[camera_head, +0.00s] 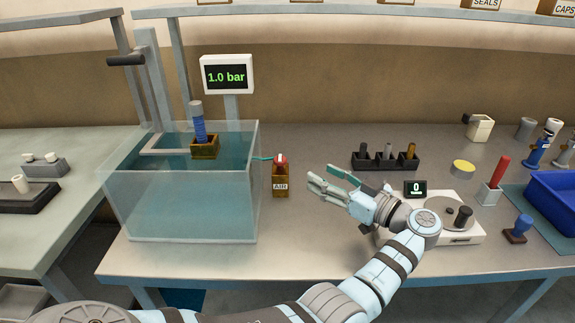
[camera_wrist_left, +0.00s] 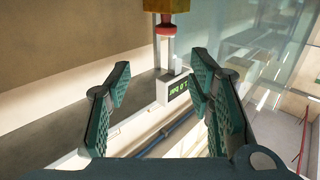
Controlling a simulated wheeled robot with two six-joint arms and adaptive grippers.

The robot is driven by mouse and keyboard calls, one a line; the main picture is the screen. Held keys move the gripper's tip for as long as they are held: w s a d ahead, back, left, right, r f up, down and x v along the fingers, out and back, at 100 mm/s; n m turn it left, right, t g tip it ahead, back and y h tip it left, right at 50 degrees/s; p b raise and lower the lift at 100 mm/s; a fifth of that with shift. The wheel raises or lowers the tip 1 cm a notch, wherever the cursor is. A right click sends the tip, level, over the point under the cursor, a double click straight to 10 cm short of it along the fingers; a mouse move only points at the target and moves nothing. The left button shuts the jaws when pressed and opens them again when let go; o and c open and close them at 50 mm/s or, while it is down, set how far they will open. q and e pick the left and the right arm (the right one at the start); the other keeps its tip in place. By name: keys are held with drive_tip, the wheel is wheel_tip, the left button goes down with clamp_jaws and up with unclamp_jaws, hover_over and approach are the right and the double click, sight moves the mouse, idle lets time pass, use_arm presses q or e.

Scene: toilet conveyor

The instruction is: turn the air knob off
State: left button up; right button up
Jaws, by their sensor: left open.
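The air knob (camera_head: 281,160) is a small red knob with a pale mark, on top of a brass-coloured box labelled AIR (camera_head: 280,184). It stands on the bench just right of the water tank. My left gripper (camera_head: 318,179) is open and empty, to the right of the knob and apart from it, with its fingers pointing toward it. In the left wrist view the red knob (camera_wrist_left: 165,29) and its box (camera_wrist_left: 166,6) appear upside down at the top, beyond the open fingertips (camera_wrist_left: 160,78). The display (camera_head: 227,76) reads 1.0 bar. My right gripper is not in view.
The glass water tank (camera_head: 180,205) stands left of the knob, with a thin green tube between them. A scale (camera_head: 455,228) and a dark holder with several pegs (camera_head: 386,162) are to the right. A blue bin (camera_head: 553,205) is at the far right. Bench in front of the AIR box is clear.

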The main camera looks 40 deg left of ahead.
sight(285, 163)
use_arm(q)
drive_tip(key=a, duration=0.4)
drive_tip(key=a+f, duration=0.1)
drive_tip(key=a, duration=0.4)
drive_tip(key=w+a, duration=0.1)
drive_tip(key=a, duration=0.4)
drive_tip(key=shift+a+f, duration=0.15)
drive_tip(key=shift+a, duration=0.1)
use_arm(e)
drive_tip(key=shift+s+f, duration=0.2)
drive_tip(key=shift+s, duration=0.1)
use_arm(q)
drive_tip(key=shift+c, duration=0.3)
